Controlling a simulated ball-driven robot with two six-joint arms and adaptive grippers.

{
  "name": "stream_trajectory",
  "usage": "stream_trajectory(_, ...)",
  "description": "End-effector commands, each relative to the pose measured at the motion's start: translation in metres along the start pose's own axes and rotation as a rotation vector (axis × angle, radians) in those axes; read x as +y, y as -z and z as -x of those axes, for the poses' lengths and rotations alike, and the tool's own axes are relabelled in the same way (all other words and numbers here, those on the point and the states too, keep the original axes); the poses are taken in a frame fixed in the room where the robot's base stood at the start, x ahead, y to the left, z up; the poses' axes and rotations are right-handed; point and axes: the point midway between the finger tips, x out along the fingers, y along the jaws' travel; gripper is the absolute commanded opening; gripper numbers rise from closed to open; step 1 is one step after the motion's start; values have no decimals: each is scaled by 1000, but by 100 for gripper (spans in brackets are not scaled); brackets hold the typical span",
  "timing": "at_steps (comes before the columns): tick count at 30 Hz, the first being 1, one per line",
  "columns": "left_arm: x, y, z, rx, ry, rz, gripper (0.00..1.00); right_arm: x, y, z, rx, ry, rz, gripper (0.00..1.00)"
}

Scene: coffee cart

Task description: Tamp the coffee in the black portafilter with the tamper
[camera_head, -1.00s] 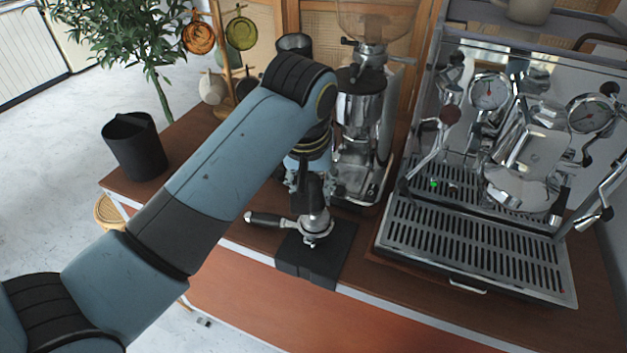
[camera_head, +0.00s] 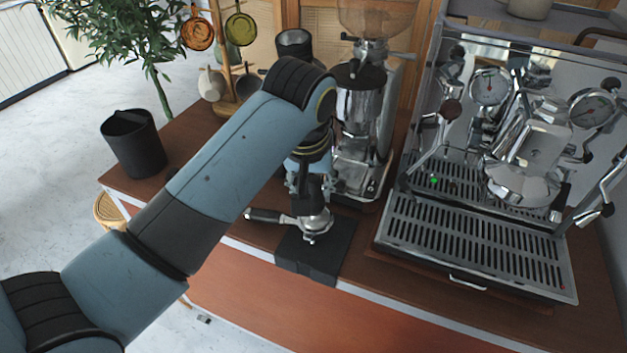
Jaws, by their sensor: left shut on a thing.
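The portafilter (camera_head: 268,216) has a black handle pointing left and a metal basket. It rests on a black tamping mat (camera_head: 336,249) at the counter's front edge. My left gripper (camera_head: 309,196) points down directly above the basket. It is shut on the tamper (camera_head: 315,217), whose metal lower part shows at the basket. The gripper hides most of the tamper, and the coffee is hidden. I cannot tell how deep the tamper sits in the basket. My right gripper is not in view.
A coffee grinder (camera_head: 362,130) stands just behind my gripper. A chrome espresso machine (camera_head: 480,235) fills the right side. A mug tree (camera_head: 225,60) and a dark cup (camera_head: 294,43) stand at the back. A black bin (camera_head: 134,145) stands at the counter's left.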

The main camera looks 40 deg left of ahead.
Motion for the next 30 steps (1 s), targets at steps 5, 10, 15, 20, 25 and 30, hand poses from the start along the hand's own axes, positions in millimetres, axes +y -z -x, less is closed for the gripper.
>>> stream_trajectory(5, 0, -1, -2, 0, 0, 0, 0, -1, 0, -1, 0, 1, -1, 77)
stream_trajectory(10, 0, -2, -4, 0, 0, 0, 0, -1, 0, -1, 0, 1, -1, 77)
stream_trajectory(15, 0, -2, -4, -1, 0, 0, 0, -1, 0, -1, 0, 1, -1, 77)
stream_trajectory(20, 0, -2, -5, -2, 1, 0, 0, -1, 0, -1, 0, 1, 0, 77)
stream_trajectory(25, 0, -2, -5, -3, 1, 0, 0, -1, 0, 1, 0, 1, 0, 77)
stream_trajectory(30, 0, -3, -6, -3, 1, 0, 0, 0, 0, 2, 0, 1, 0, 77)
